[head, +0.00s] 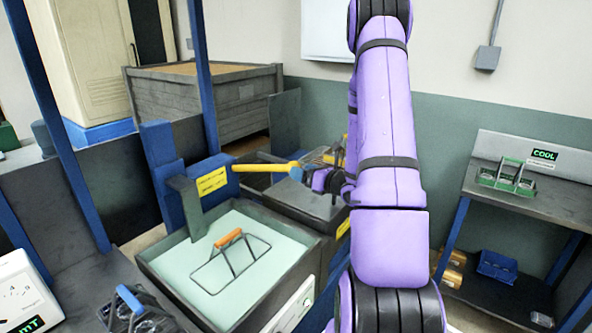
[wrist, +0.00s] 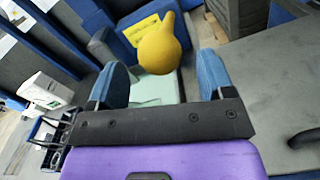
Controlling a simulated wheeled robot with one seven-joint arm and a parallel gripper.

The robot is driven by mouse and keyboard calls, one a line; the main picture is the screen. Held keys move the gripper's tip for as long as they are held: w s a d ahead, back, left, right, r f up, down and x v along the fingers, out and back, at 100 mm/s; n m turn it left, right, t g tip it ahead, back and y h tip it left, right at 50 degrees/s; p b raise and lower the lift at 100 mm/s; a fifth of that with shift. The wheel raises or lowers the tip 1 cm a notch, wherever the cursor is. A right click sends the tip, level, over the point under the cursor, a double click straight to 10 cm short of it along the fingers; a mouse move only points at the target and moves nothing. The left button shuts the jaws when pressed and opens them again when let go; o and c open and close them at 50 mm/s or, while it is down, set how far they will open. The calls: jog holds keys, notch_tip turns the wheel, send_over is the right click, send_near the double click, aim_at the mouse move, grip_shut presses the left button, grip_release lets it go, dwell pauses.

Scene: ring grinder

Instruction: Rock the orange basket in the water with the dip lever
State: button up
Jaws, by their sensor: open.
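The orange-handled wire basket (head: 229,238) is in the pale water of the open tank (head: 330,247); only its handle and upper frame show clearly. The yellow dip lever (head: 258,168) sticks out to the right from a post behind the tank, ending in a rounded knob. My gripper (head: 312,180) is at the knob end of the lever, partly hidden by my purple arm. In the wrist view my gripper (wrist: 163,75) has its two blue fingers apart. The yellow knob (wrist: 158,50) shows between and beyond the fingertips, with no visible grip on it.
A dark bench (head: 310,200) lies behind the tank. A shelf unit (head: 540,195) at right holds a green rack (head: 506,177) under a COOL sign. Blue posts (head: 60,130) and a wooden crate (head: 205,105) stand behind.

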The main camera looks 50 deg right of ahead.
jog(key=s, duration=0.7)
jog(key=shift+d, duration=0.35)
jog(key=shift+f, duration=0.1)
jog(key=shift+d+f+n+y, duration=0.1)
jog(key=shift+d+n+y, duration=0.2)
jog(key=shift+d+y, duration=0.25)
jog(key=shift+w+n+y, duration=0.15)
jog(key=shift+n+y, duration=0.1)
jog(key=shift+n, duration=0.05)
jog(key=x, duration=1)
jog(key=shift+w+a, duration=0.1)
jog(key=shift+w, duration=0.25)
